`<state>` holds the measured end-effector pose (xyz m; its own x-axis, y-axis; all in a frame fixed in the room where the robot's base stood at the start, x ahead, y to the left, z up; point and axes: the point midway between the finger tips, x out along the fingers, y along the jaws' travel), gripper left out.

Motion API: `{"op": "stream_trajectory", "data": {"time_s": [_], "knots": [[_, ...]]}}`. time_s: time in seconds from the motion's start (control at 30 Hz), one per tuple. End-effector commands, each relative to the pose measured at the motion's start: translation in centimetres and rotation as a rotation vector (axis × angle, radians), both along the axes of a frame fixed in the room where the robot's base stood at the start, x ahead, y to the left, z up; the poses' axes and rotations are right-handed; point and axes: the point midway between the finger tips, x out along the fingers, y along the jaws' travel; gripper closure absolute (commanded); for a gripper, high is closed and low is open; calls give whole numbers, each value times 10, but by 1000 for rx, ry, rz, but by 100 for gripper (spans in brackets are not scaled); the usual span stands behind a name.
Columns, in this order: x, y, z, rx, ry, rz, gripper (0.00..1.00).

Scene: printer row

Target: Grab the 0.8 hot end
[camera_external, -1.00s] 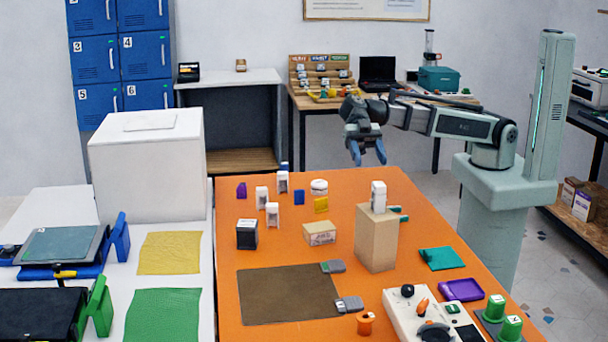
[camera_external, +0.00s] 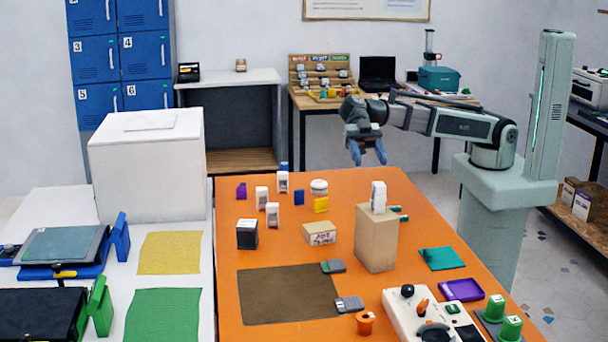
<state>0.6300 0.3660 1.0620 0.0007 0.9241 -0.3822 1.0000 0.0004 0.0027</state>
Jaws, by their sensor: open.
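Several small white-and-grey blocks that may be hot ends show in the external view, but no 0.8 marking is readable. One (camera_external: 283,182) stands at the back of the orange table, one (camera_external: 262,198) left of it, and one (camera_external: 272,215) nearer. Another white piece (camera_external: 378,196) stands on top of a tan wooden block (camera_external: 376,241). My gripper (camera_external: 368,157) hangs above the back edge of the orange table, fingers pointing down, open and empty. It is apart from all of these pieces.
A small labelled box (camera_external: 320,233), a black-and-white box (camera_external: 247,234) and a brown mat (camera_external: 288,294) lie on the orange table (camera_external: 225,290). A control panel (camera_external: 432,314) is at the front right. The tall tan block stands up as an obstacle.

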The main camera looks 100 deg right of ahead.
Motion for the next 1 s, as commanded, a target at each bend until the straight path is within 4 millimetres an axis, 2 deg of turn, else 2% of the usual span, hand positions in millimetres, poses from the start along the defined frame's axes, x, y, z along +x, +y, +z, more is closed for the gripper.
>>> {"op": "stream_trajectory", "data": {"time_s": [0.13,0.23,0.53,0.67,1.0], "knots": [[0,0,0,0,0,0,40],[0,0,0,0,0,0,32],[4,-6,0,0,0,-11,32],[18,-31,0,0,-1,-53,32],[82,-111,7,-10,-9,-188,32]]}}
